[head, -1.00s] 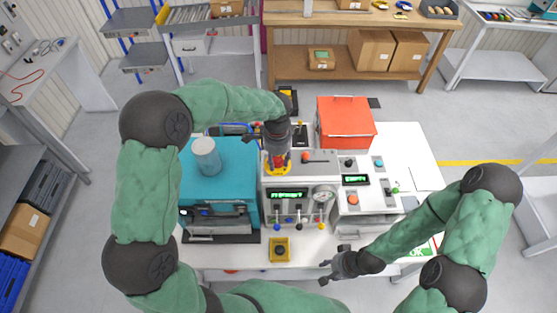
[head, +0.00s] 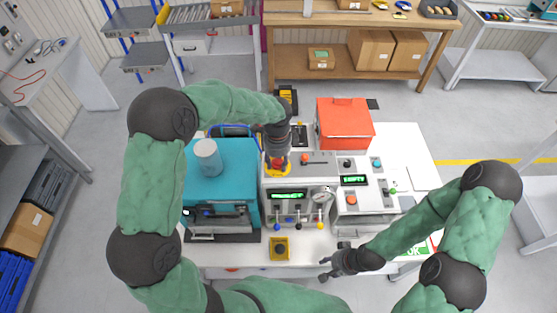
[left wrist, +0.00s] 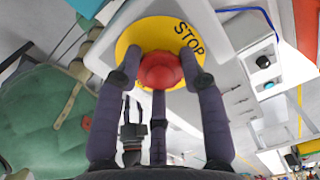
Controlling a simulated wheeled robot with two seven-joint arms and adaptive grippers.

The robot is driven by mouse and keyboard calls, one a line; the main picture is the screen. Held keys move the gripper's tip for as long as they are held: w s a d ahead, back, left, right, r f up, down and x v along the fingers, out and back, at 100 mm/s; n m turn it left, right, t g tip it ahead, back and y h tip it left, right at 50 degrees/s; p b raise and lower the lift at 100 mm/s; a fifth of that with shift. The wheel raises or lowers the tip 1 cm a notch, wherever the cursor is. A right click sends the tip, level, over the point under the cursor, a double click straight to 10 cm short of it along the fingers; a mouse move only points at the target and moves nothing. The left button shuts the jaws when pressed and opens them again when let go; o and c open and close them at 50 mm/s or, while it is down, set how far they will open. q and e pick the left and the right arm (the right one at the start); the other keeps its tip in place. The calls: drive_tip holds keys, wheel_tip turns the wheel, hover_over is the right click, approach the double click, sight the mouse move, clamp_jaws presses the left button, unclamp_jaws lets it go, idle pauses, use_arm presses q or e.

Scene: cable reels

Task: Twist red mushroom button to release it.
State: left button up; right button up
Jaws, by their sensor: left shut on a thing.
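The red mushroom button (left wrist: 160,71) sits on a round yellow plate marked STOP (left wrist: 150,30) in the left wrist view. In the head view the button (head: 277,163) shows partly beneath my left gripper, on top of the white machine (head: 287,180). My left gripper (left wrist: 162,70) has its dark fingers around the red button and is shut on it. In the head view my left gripper (head: 278,158) points down at the yellow plate. My right gripper (head: 328,268) is empty and open, low in front of the machine's front edge.
A teal machine (head: 235,165) with a grey cylinder on top stands to the left. A red box (head: 344,125) stands behind on the right. A control panel (head: 365,198) with several buttons is right of the display.

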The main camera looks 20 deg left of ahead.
use_arm(q)
drive_tip(key=shift+r, duration=0.35)
idle(0.4)
drive_tip(key=o, duration=0.8)
drive_tip(key=shift+r, duration=0.15)
drive_tip(key=shift+r+p, duration=2.75)
drive_tip(key=shift+r, duration=1.15)
drive_tip(key=shift+f, duration=0.1)
